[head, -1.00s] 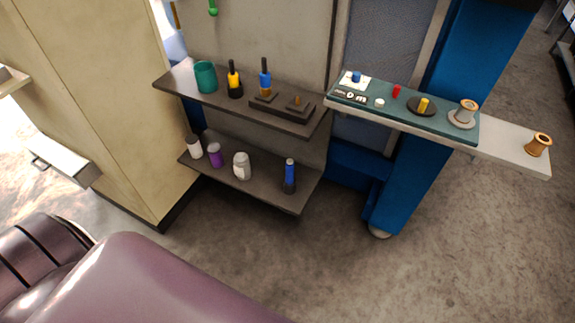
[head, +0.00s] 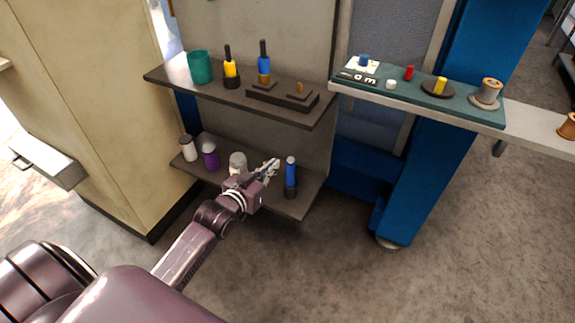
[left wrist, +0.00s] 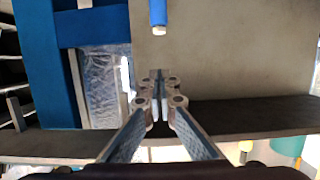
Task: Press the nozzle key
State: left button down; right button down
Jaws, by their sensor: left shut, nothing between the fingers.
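A slim blue canister (head: 291,173) with a dark base and a small pale top stands upright on the lower shelf (head: 297,207). I cannot make out for certain which part is the nozzle key; the pale top is too small to tell. My left gripper (head: 274,165) is shut and empty, just left of the canister's upper part in the head view. The wrist view is upside down; the canister (left wrist: 157,12) hangs from its top edge, apart from the shut fingertips (left wrist: 158,82). My right gripper is not in view.
A white jar (head: 237,159), partly behind my arm, a purple bottle (head: 210,157) and a white bottle (head: 187,148) share the lower shelf. The upper shelf (head: 210,99) overhangs it, holding a teal cup (head: 200,68). A blue pillar (head: 420,165) stands right.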

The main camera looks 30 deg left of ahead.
aim_at(291, 160)
pick_arm(q)
jog(key=shift+w+r, duration=0.1)
jog(key=shift+r, duration=0.25)
jog(key=shift+f, duration=0.1)
